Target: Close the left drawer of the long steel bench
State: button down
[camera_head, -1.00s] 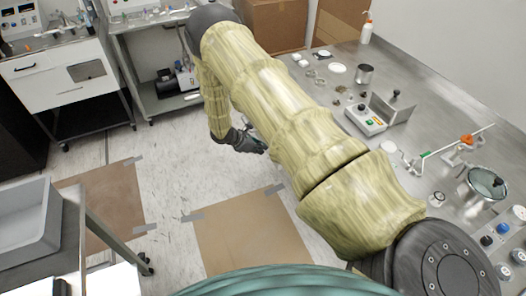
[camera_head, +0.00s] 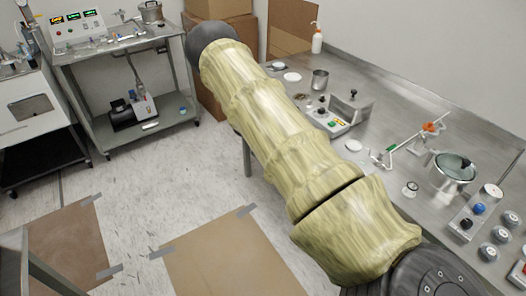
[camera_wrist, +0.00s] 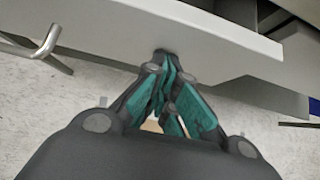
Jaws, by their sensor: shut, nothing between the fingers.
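The long steel bench (camera_head: 405,140) runs along the right of the head view; its drawers are hidden there behind my arm and below the top. In the wrist view a light grey panel (camera_wrist: 100,37), which looks like a drawer front, crosses the top of the picture. A bent metal bar handle (camera_wrist: 47,41) sticks out near its left end. My gripper (camera_wrist: 165,62) is shut and empty, its fingertips at the lower edge of the panel. I cannot tell whether they touch it. In the head view my gripper is hidden.
The bench top carries a metal bowl (camera_head: 455,176), a control box (camera_head: 327,122) and several small items. A steel cart (camera_head: 88,54) with instruments and a white cabinet (camera_head: 30,103) stand at left. Cardboard sheets (camera_head: 228,262) are taped to the open floor.

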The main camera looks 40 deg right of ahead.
jog(key=d, duration=0.4)
jog(key=shift+s+d+b, duration=0.15)
jog(key=shift+s+b, duration=0.05)
jog(key=shift+b, duration=0.1)
jog(key=shift+d+r, duration=0.15)
jog(key=shift+d, duration=0.1)
jog(key=shift+d+r, duration=0.1)
jog(key=shift+a, duration=0.35)
jog(key=a+r+b, duration=0.2)
jog(key=a+r, duration=0.4)
jog(key=a, duration=0.5)
jog(key=shift+w+r, duration=0.25)
jog(key=shift+w, duration=0.2)
